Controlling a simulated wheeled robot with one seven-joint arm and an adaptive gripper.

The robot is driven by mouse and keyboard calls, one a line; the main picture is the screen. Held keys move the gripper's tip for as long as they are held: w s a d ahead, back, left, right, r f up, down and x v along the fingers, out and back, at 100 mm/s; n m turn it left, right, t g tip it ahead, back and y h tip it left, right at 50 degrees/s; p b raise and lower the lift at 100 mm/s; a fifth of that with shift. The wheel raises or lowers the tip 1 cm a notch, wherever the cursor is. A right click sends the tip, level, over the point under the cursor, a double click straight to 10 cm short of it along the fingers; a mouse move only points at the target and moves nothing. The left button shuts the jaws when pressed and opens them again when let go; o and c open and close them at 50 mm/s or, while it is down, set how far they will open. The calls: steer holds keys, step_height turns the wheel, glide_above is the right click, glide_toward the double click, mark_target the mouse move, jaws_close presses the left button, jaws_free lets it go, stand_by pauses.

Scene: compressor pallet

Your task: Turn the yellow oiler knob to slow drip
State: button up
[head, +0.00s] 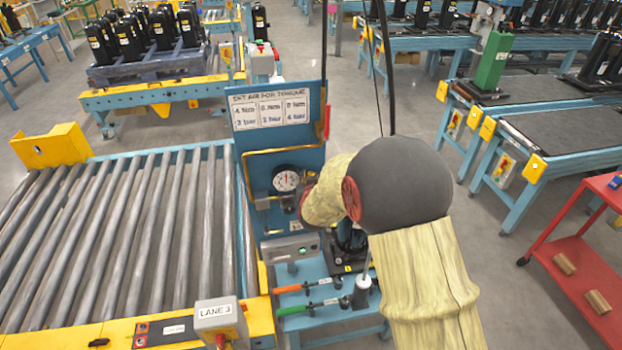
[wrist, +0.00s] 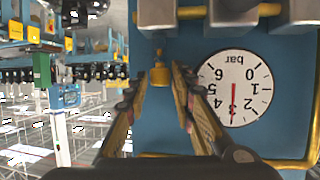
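The yellow oiler knob (wrist: 160,70) shows in the wrist view, standing out against the blue panel (wrist: 190,48). My gripper (wrist: 159,78) is open, with one finger on each side of the knob as seen in this view. Gaps show between the fingers and the knob, and I cannot tell how far in depth the fingertips are from it. In the head view my covered arm hides the knob and most of my gripper.
A round pressure gauge (head: 286,179) sits on the panel; it appears upside down in the wrist view (wrist: 235,88), close to one finger. Yellow piping (head: 285,150) runs nearby. Below are green- and orange-handled tools (head: 308,307). A roller conveyor (head: 120,230) stands left.

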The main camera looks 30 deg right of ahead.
steer(key=shift+s, duration=0.1)
steer(key=v, duration=1.1)
steer(key=shift+s+r, duration=0.2)
steer(key=shift+s, duration=0.1)
steer(key=shift+a, duration=0.2)
steer(key=s+a+f+n+g+y, duration=0.1)
steer(key=s+a+f+g+y, duration=0.35)
steer(key=s+a+f, duration=0.35)
steer(key=s+a+r+n+b, duration=0.1)
steer(key=s+a+r+b, duration=0.1)
steer(key=s, duration=0.4)
steer(key=s+a+r+n+g+y+b, duration=0.1)
steer(key=s+a+r+b, duration=0.1)
steer(key=s+r+b, duration=0.2)
steer(key=s+a+r+n+g+b, duration=0.1)
steer(key=s+r+b, duration=0.2)
steer(key=s, duration=0.7)
steer(key=shift+a+r+n, duration=0.3)
steer(key=shift+a+n, duration=0.1)
